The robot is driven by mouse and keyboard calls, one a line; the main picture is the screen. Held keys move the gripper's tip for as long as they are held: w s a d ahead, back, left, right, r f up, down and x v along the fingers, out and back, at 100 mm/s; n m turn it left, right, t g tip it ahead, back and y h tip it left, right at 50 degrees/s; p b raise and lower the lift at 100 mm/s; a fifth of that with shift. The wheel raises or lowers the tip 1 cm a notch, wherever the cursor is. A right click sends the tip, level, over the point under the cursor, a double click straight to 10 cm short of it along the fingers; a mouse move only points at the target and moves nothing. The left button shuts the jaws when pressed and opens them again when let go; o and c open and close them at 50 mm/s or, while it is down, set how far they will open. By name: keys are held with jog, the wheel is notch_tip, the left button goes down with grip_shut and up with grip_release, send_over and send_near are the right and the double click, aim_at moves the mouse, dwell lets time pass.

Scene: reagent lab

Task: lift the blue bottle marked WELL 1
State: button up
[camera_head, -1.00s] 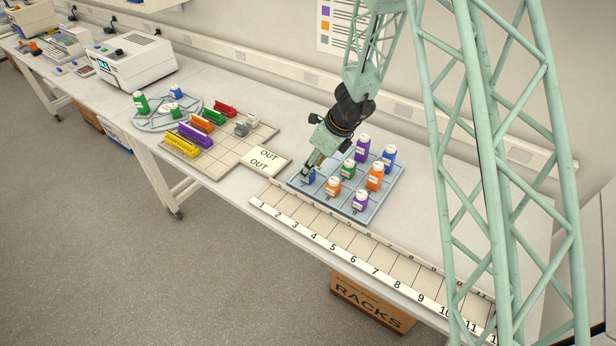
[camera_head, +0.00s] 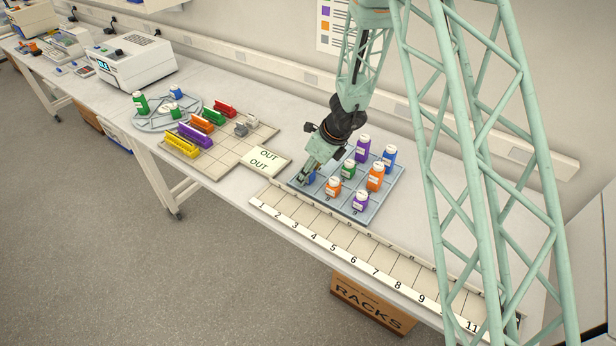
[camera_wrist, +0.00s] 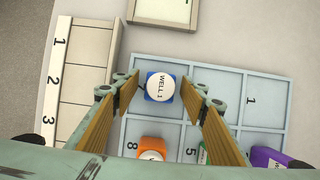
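The blue bottle marked WELL 1 (camera_wrist: 160,87) stands in a compartment of the grey-blue tray, its white labelled cap facing the wrist camera. In the head view only a bit of the blue bottle (camera_head: 312,178) shows beside my fingers, at the tray's left corner. My gripper (camera_wrist: 160,92) is open, with one finger to each side of the bottle in the wrist view. Gaps show between the fingers and the cap. In the head view my gripper (camera_head: 303,176) is tilted down at the bottle.
The tray (camera_wrist: 232,82) also holds an orange bottle (camera_head: 333,187), a green bottle (camera_head: 348,169), purple bottles and another blue bottle (camera_head: 389,157). A numbered strip (camera_head: 335,238) runs along the front. An OUT card (camera_head: 263,160) lies to the left.

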jog(key=c, duration=0.9)
jog(key=shift+r, duration=0.15)
jog(key=shift+c, duration=0.2)
jog(key=shift+r+p, duration=0.5)
jog(key=shift+r, duration=1.1)
jog(key=shift+s+d+b, duration=0.2)
jog(key=shift+s+b, duration=0.25)
jog(key=shift+s, duration=0.25)
jog(key=shift+s+d+b, duration=0.2)
jog(key=shift+s+b, duration=0.2)
jog(key=shift+s, duration=0.3)
jog(key=s+d+b, duration=0.1)
jog(key=s+b, duration=0.1)
jog(key=s, duration=0.2)
jog(key=s+d+r+b, duration=0.1)
jog(key=s+b, duration=0.1)
jog(key=s, duration=0.2)
jog(key=s+d+b, duration=0.1)
jog(key=s+b, duration=0.1)
jog(key=s, duration=0.2)
jog(key=shift+s+d+r, duration=0.25)
jog(key=shift+s+d, duration=0.05)
